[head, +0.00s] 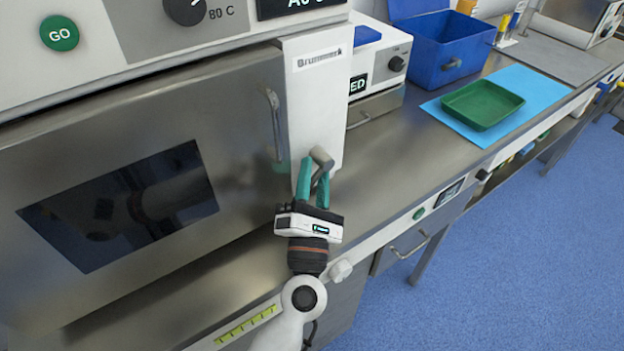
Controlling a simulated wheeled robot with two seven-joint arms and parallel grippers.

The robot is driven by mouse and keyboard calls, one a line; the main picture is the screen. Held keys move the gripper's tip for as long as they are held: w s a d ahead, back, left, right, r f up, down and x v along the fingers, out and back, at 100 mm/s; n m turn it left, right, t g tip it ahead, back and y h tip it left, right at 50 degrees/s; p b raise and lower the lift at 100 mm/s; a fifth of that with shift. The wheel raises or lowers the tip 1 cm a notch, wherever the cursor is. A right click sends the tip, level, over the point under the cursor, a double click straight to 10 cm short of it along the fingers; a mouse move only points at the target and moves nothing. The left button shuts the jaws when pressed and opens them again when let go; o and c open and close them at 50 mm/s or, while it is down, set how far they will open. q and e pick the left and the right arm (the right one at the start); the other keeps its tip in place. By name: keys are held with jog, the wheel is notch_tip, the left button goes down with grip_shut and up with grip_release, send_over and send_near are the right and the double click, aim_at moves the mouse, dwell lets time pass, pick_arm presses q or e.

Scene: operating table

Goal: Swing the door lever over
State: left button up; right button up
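The door lever (321,157) is a grey bent bar on the lower part of the white panel (318,95), right of the steel door (238,130). Its free part points down toward me. My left gripper (315,174) reaches up from below, with one teal finger on each side of the lever. The gap between the fingers is narrow and the lever fills it, so the gripper looks shut on it. The fingers hide part of the lever. The door looks closed, with a dark window (125,205) and a vertical handle (275,125). My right gripper is not in view.
A small white device (384,75) stands on the steel counter right of the panel. Beyond it are a blue bin (443,45) and a green tray (482,104) on a light blue sheet (530,92). A control knob (341,270) juts from the counter's front near my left arm.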

pick_arm(q)
jog(key=shift+d+f, duration=0.15)
jog(key=shift+s+f, duration=0.15)
jog(key=shift+f, duration=0.05)
jog(key=b+v, duration=0.3)
jog(key=v, duration=0.7)
jog(key=shift+s, duration=0.2)
jog(key=shift+s+f+b, duration=0.1)
jog(key=shift+s+b, duration=0.25)
jog(key=shift+s, duration=0.25)
